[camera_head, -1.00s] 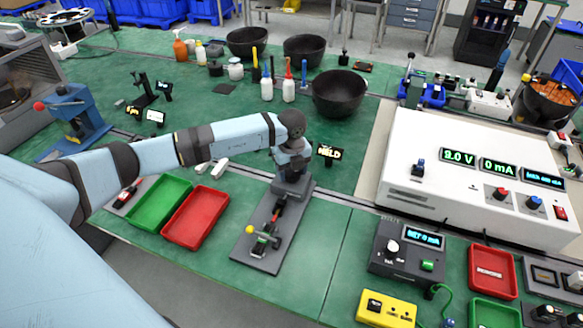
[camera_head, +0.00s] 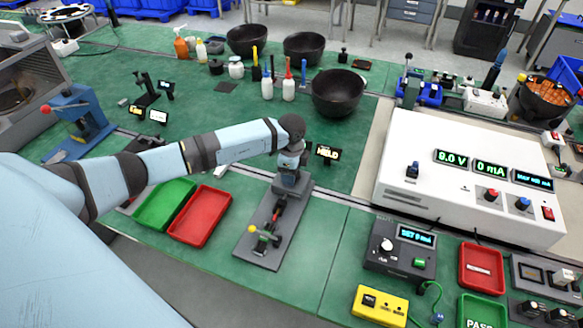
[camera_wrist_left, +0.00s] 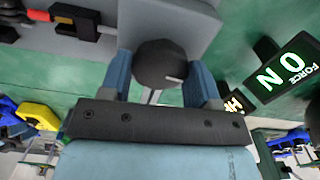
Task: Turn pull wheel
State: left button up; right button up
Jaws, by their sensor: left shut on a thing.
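A dark round wheel (camera_wrist_left: 157,62) with a small pale mark shows between the two blue fingers of my left gripper (camera_wrist_left: 162,78) in the left wrist view. The fingers are shut on it. In the head view my left gripper (camera_head: 289,168) points down at the back end of the grey pull tester (camera_head: 248,238), and the wheel is hidden by it. The tester carries a red and black clamp with a yellow ball knob (camera_head: 253,229). A force display (camera_wrist_left: 288,70) reads 0 N in the left wrist view. My right gripper is not in view.
A lit HOLD sign (camera_head: 327,152) stands close right of my left gripper. A green tray (camera_head: 163,205) and a red tray (camera_head: 200,216) lie left of the tester. A white power supply (camera_head: 470,175) and a dark meter box (camera_head: 400,248) stand to the right.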

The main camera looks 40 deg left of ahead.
pick_arm(q)
jog(key=shift+r+n+p, duration=0.1)
jog(key=shift+n+p, duration=0.2)
jog(key=shift+n, duration=0.6)
jog(key=o, duration=0.9)
notch_tip(320, 180, up, 14)
jog(key=shift+f+b, duration=0.15)
jog(key=shift+b, duration=0.5)
